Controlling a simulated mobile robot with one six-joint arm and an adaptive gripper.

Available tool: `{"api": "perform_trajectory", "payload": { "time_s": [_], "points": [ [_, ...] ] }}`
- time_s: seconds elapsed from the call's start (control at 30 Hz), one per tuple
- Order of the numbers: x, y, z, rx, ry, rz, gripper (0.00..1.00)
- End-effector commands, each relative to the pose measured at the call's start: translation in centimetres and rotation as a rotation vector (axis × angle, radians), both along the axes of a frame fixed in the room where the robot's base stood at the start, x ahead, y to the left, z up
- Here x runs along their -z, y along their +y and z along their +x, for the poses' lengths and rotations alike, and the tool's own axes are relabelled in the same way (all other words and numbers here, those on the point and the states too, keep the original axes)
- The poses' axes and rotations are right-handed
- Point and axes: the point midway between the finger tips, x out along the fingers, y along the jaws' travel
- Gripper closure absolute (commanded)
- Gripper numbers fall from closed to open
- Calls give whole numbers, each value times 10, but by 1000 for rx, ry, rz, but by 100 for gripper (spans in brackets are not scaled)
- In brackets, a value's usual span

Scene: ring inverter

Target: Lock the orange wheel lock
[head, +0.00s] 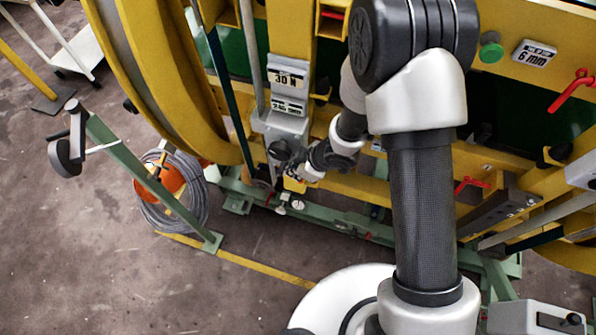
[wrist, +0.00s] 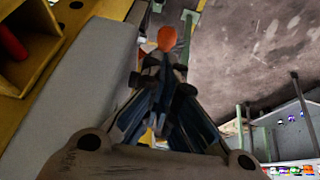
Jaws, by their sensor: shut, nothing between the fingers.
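My gripper (head: 297,170) is at the lower part of the yellow machine, beside a grey fitting with a dark round knob (head: 279,150). In the wrist view my gripper (wrist: 165,62) has its fingers together at the tips, with nothing held. An orange rounded piece (wrist: 167,38) shows just past the fingertips there. I cannot tell whether it is the wheel lock or whether the fingers touch it. In the head view no orange wheel lock can be made out clearly near the fingers; my wrist and the machine partly hide that area.
An orange round object (head: 172,182) with a grey cable coil (head: 187,212) lies on the floor at left, by a slanted green post (head: 137,171). The green base frame (head: 335,222) runs under the machine. Red levers (head: 572,90) are at right. Open floor lies at lower left.

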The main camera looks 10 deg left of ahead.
Motion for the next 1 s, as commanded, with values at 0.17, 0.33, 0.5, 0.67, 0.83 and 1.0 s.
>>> {"api": "perform_trajectory", "payload": {
  "time_s": [0.17,0.33,0.5,0.67,0.83,1.0],
  "points": [
    [0,0,0,0,0,0,100],
    [0,0,0,1,0,2,100],
    [3,-2,0,3,-1,31,100],
    [4,-2,0,1,-3,59,100],
    [5,-3,0,2,-5,84,100],
    [7,-3,-1,3,-7,113,100]
  ]
}}
